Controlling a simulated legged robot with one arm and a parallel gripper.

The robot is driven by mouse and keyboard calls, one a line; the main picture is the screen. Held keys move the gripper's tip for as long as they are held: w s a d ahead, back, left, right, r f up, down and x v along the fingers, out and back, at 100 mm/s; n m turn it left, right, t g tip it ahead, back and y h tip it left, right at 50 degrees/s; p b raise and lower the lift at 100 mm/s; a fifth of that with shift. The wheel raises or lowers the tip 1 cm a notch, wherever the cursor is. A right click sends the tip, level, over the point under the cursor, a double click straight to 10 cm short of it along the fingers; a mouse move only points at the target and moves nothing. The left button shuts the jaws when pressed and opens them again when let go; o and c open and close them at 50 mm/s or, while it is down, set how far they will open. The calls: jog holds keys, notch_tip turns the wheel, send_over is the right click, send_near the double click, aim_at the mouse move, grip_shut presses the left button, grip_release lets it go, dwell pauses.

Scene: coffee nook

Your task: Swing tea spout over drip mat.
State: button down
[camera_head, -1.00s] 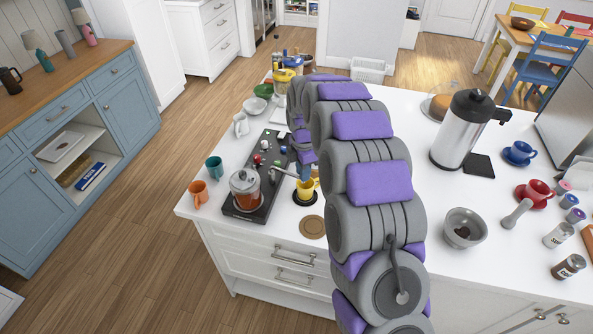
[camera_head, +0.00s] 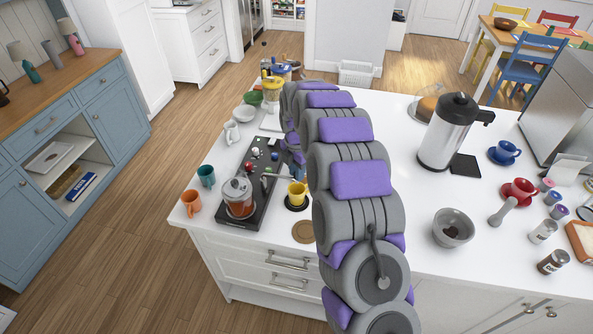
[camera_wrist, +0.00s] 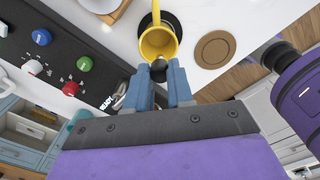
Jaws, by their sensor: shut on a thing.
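The tea maker's glass tank (camera_head: 238,196) with reddish tea sits on a black panel in the head view. A grey spout (camera_head: 273,176) reaches right from it, towards a yellow cup (camera_head: 297,192). The cup stands on a round black drip mat (camera_head: 296,207). In the wrist view my gripper (camera_wrist: 159,82) has its blue fingers shut on a dark knob (camera_wrist: 158,69), apparently the spout's. The knob is right beside the yellow cup (camera_wrist: 158,43); the fingers hide the rest of the spout there. In the head view my arm mostly hides the gripper.
A brown round coaster (camera_head: 304,231) lies near the counter's front edge. Coloured knobs (camera_head: 257,152) sit on the black panel. Teal (camera_head: 206,176) and orange (camera_head: 191,203) mugs stand left of it. A steel dispenser (camera_head: 448,130) and grey bowl (camera_head: 452,227) stand to the right.

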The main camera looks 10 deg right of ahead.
jog(key=c, duration=1)
grip_release()
jog(key=shift+w, duration=0.2)
jog(key=shift+r, duration=0.1)
notch_tip(320, 180, up, 17)
jog(key=shift+r+p, duration=0.1)
jog(key=shift+p, duration=0.55)
jog(key=shift+s, duration=0.15)
jog(key=s+d+r+m+g+b, duration=0.15)
jog(key=s+m, duration=0.45)
jog(key=s, duration=0.6)
jog(key=s+d+m+t+b, duration=0.1)
jog(key=s+d+m+b, duration=0.1)
jog(key=s+m, duration=0.75)
jog(key=s+f+m, duration=0.2)
jog(key=s+m, duration=0.1)
jog(key=s, duration=0.5)
jog(key=s+d+f+m+g+b, duration=0.1)
jog(key=s+f+m, duration=0.2)
jog(key=s, duration=0.6)
jog(key=s+d+f+m+b, duration=0.1)
jog(key=s+f+m, duration=0.2)
jog(key=s, duration=0.6)
jog(key=shift+f, duration=0.15)
